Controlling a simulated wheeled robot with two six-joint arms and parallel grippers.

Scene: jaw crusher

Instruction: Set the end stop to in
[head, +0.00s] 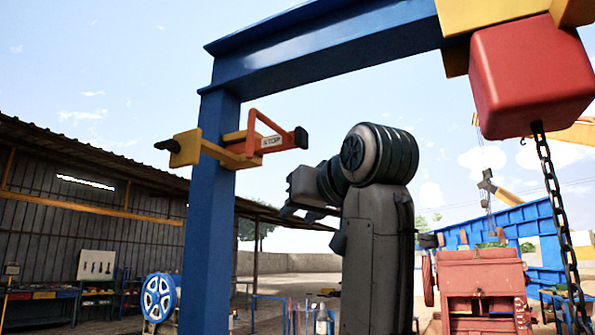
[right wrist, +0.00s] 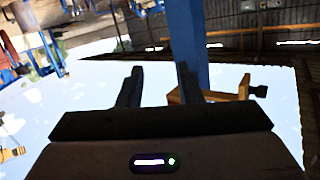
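The end stop (head: 272,143) is an orange-red bar marked STOP, with a raised orange handle and a dark round tip at its right end. It sits on a yellow bracket (head: 186,148) clamped around the blue post. My right gripper (head: 300,212) is below and to the right of the end stop, apart from it. In the right wrist view the two fingers of my right gripper (right wrist: 160,76) stand apart with nothing between them. The yellow bracket (right wrist: 229,97) shows there beyond the right finger, which partly hides the stop area. My left gripper is not in view.
The blue post (head: 206,225) carries a blue overhead beam (head: 330,40). A red block (head: 528,75) with a hanging chain (head: 552,190) is at upper right. A red machine (head: 482,290) stands behind at lower right. Open air surrounds the end stop's right side.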

